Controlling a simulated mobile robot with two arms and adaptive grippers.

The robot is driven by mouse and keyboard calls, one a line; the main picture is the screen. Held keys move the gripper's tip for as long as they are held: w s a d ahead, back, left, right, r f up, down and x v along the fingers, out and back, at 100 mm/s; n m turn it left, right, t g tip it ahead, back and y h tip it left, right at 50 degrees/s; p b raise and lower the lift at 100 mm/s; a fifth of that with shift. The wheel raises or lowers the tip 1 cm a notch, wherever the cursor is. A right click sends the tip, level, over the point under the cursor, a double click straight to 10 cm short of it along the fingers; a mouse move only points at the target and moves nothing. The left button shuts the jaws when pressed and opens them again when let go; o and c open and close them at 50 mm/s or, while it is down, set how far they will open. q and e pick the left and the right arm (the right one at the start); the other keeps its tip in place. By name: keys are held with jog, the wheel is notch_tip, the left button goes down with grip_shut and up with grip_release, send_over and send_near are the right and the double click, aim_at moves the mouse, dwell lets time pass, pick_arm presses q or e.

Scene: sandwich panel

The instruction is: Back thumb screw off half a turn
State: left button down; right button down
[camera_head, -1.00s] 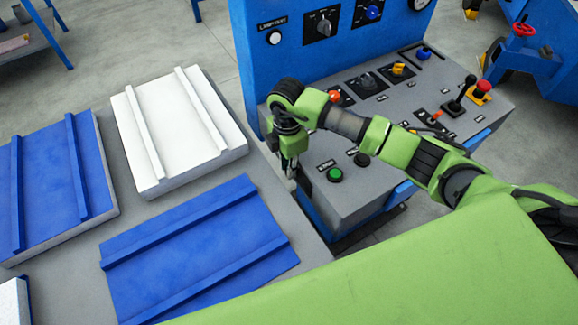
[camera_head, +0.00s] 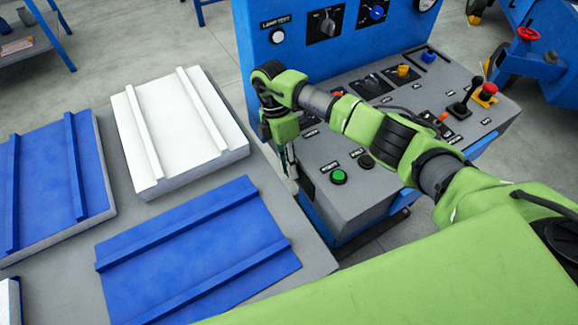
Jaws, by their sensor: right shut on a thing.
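My right gripper (camera_head: 287,170) points down at the left edge of the grey control console (camera_head: 345,201). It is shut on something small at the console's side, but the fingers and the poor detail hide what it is. I cannot make out the back thumb screw as a separate thing. A pale patch shows around the fingertips. My left gripper is not in view.
A green button (camera_head: 338,177) and a black knob (camera_head: 366,160) sit on the console just right of the gripper. A white panel (camera_head: 180,130) and a blue panel (camera_head: 190,250) lie on the grey table at left. The blue upright board (camera_head: 290,70) stands behind.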

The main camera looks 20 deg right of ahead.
jog(key=c, duration=1.9)
grip_release()
jog(key=v, duration=1.2)
